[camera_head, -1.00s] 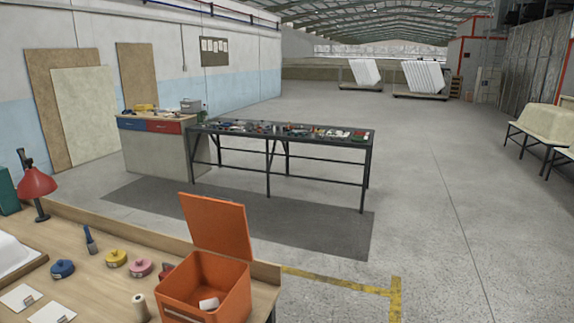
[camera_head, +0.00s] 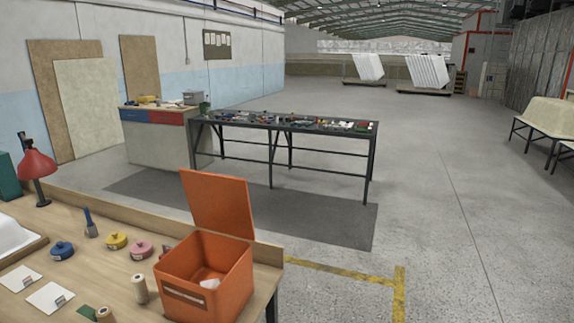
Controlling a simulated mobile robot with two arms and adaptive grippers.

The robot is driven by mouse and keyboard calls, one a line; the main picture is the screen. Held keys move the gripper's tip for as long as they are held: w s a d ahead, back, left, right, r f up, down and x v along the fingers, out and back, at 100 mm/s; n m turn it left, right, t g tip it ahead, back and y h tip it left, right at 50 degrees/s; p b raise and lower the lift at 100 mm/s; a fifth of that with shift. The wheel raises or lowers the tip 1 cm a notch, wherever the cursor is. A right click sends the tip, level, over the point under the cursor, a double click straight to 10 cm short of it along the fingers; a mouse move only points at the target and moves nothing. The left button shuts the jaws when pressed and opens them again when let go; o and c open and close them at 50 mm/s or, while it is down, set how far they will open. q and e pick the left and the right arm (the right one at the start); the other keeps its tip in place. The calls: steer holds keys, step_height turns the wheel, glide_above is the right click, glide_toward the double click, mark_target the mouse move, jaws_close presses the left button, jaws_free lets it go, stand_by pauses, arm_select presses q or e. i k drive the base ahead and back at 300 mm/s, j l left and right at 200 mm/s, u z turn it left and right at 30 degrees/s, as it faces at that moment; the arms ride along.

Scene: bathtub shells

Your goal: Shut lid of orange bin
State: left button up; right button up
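The orange bin (camera_head: 226,288) stands on the right end of the wooden workbench (camera_head: 108,283), near its edge. Its orange lid (camera_head: 219,203) is open and stands up from the back rim, leaning slightly back. A small white item (camera_head: 209,283) lies inside the bin. The bin's front bears a pale label slot. Neither of my grippers is in the head view.
Left of the bin stand a thread spool (camera_head: 139,289) and pink (camera_head: 141,250), yellow (camera_head: 116,241) and blue (camera_head: 62,250) round containers. A red lamp (camera_head: 37,168) is at far left.

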mark_target(218, 202)
steer(key=i+l+u, duration=0.1)
steer(key=u, duration=1.15)
steer(key=i+l+u, duration=0.25)
steer(key=l, duration=0.25)
steer(key=i+l+u, duration=0.1)
steer(key=l+u, duration=0.2)
steer(key=l, duration=0.2)
steer(key=l+u, duration=0.25)
steer(key=l, duration=0.3)
steer(key=i+l+u, duration=0.1)
steer(key=l+u, duration=0.15)
steer(key=l, duration=0.35)
